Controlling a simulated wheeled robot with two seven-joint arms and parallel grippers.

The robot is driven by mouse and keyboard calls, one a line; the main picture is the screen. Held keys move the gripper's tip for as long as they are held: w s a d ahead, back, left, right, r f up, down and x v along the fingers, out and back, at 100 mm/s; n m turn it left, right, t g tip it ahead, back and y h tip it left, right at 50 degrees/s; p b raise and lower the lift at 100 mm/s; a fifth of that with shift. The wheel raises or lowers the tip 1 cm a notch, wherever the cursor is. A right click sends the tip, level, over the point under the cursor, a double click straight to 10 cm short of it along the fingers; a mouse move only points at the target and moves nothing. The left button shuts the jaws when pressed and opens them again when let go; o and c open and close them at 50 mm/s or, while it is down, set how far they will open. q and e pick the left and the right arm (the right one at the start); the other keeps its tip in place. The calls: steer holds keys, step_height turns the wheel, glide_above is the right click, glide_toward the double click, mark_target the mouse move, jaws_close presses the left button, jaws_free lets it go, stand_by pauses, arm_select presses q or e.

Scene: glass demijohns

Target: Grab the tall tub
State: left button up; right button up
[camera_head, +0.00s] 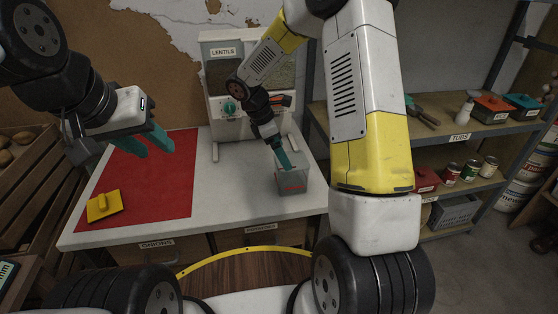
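A grey tub (291,181) with a red mark on its front stands upright on the right part of the white table, in front of the lentils dispenser. My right gripper (284,163) points down at the tub's top with its teal fingers. The fingers overlap the tub's rim in the picture. I cannot tell whether they grip its wall or how far apart they are. My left gripper (149,146) hangs over the red mat, well left of the tub. Its two teal fingers are apart with nothing between them.
A yellow handled block (104,207) lies on the red mat (165,190). The right shelf (470,133) holds lidded tubs, cans and a basket. The table's front middle is clear.

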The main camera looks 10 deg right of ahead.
mark_target(294, 173)
steer(key=x, duration=1.1)
steer(key=shift+d, duration=0.1)
steer(key=c, duration=1.1)
steer(key=shift+r, duration=0.2)
